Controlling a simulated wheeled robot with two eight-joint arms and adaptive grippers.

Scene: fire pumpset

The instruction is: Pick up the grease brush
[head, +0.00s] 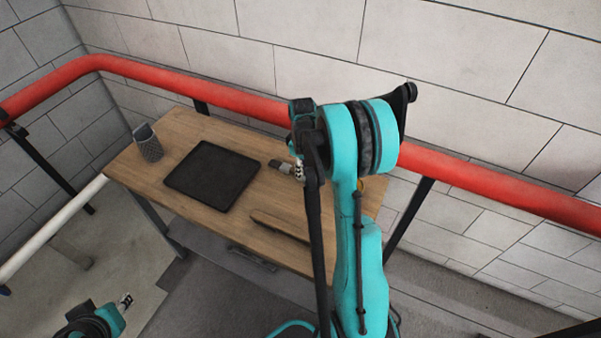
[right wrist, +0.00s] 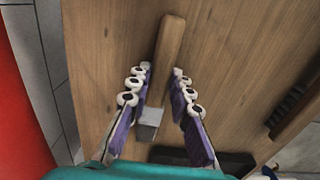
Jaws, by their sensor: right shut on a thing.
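The grease brush (right wrist: 171,38) has a flat wooden handle and a pale grey block-like head. In the right wrist view it lies between the two purple-padded fingers of my right gripper (right wrist: 162,74), which is shut on it. Its handle sticks out past the fingertips over the wooden table top. In the head view my right gripper (head: 298,170) is low at the table, partly hidden by my arm, and the grey head (head: 279,165) shows just left of it. My left gripper (head: 125,300) is at the lower left, away from the table; its jaws are too small to read.
The wooden table (head: 185,125) also bears a black tray (head: 212,174), a grey mesh cup (head: 147,143) and a second, wooden-handled brush (head: 279,226) with dark bristles (right wrist: 287,108) near the front edge. A red pipe (head: 200,92) runs behind the table, before the block wall.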

